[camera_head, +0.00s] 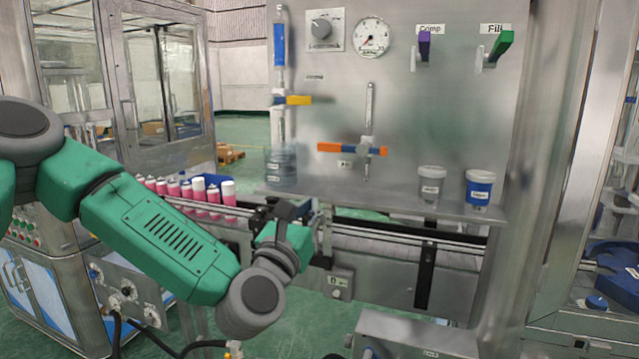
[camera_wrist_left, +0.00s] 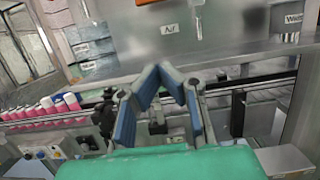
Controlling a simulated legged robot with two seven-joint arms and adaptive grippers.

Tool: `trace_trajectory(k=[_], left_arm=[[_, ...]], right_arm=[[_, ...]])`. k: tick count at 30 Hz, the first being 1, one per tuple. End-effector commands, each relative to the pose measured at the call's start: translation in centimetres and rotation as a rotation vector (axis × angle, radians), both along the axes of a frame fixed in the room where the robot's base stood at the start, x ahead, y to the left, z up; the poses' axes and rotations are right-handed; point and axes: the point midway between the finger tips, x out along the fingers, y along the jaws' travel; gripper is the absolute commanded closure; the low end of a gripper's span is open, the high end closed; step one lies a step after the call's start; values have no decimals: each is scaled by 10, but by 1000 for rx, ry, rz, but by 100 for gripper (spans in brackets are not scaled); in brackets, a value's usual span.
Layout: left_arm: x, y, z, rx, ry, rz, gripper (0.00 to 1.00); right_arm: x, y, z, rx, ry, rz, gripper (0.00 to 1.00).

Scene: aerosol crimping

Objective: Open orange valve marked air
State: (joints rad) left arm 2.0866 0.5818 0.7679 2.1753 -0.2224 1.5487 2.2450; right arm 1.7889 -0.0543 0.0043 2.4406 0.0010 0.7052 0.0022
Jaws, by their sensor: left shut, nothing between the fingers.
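My left gripper (camera_head: 312,212) is below and left of this handle, in front of the panel's ledge and apart from the valve. In the left wrist view, the blue-padded fingers (camera_wrist_left: 160,72) lean together at the tips, shut and empty, below the Air label. My right gripper is not in view.
A second yellow-orange handle (camera_head: 297,100) is higher left. Purple (camera_head: 425,45) and green (camera_head: 502,45) handles are upper right. A grey-lidded cup (camera_head: 431,188) and a blue-white cup (camera_head: 479,190) stand on the ledge (camera_head: 385,203). Pink-and-white cans (camera_head: 213,197) line the conveyor on the left.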

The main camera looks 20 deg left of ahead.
Motion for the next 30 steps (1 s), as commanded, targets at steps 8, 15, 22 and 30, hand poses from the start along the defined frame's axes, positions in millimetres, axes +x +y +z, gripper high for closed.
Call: trace_trajectory(k=[8, 15, 22, 30], left_arm=[[52, -2, 13, 7, 3, 1, 100], [94, -4, 30, 8, 2, -1, 100], [92, -2, 57, 6, 4, -2, 100], [93, -2, 59, 6, 7, -1, 100]], right_arm=[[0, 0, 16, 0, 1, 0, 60], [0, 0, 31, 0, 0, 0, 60], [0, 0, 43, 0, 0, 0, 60], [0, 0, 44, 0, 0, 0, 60]])
